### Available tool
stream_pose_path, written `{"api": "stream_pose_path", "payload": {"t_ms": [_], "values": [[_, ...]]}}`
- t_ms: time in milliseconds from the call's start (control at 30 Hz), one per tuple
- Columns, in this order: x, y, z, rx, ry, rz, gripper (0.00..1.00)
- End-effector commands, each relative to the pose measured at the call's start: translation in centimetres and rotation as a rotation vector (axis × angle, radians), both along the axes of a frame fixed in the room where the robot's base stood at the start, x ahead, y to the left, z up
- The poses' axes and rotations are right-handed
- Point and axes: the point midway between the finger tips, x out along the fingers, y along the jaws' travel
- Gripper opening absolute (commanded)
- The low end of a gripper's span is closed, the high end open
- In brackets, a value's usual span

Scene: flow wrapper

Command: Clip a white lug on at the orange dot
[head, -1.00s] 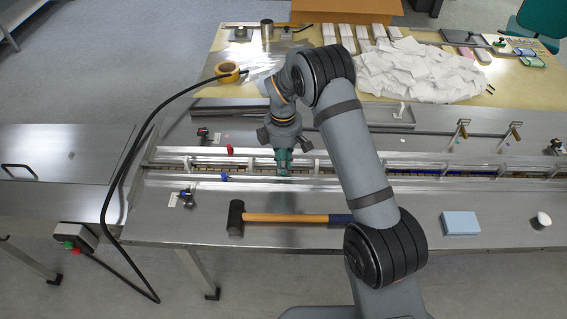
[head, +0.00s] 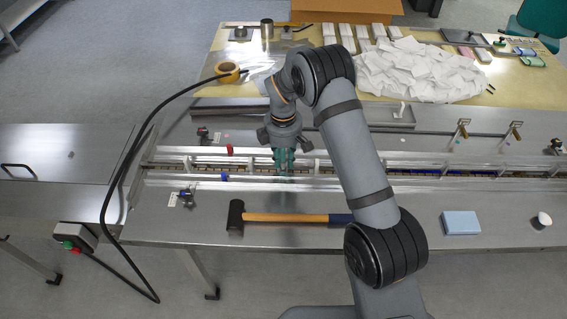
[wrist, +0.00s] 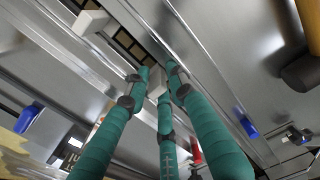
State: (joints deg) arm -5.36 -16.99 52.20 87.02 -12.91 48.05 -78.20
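My gripper (head: 284,168) points down over the chain channel, its green-wrapped fingers spread around a small white lug. In the wrist view its fingertips (wrist: 157,80) surround this pale lug (wrist: 156,88), with little room on either side; whether any finger touches it is hard to tell. The lug lies in line with the dark chain slot (wrist: 125,38). Another white lug (wrist: 90,22) stands on the chain at the upper left of the wrist view. I cannot make out the orange dot; the fingers may hide it.
A hammer (head: 285,217) lies in front of the channel. Clear rails (head: 215,184) run along both sides of the chain. A blue block (head: 460,222) is at the front right. A tape roll (head: 227,69) and white wrappers (head: 415,72) are behind.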

Motion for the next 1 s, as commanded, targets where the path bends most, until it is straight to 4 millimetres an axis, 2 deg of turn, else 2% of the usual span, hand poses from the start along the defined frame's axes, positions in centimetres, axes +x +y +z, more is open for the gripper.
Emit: {"api": "stream_pose_path", "payload": {"t_ms": [100,567,767,1000], "values": [[0.0,0.0,0.0,0.000,0.000,0.000,0.33],[0.0,0.1,0.4,0.001,-0.001,0.000,0.33],[0.2,0.1,3.4,0.002,-0.005,0.000,0.33],[0.2,0.1,8.5,0.003,-0.005,-0.001,0.33]]}}
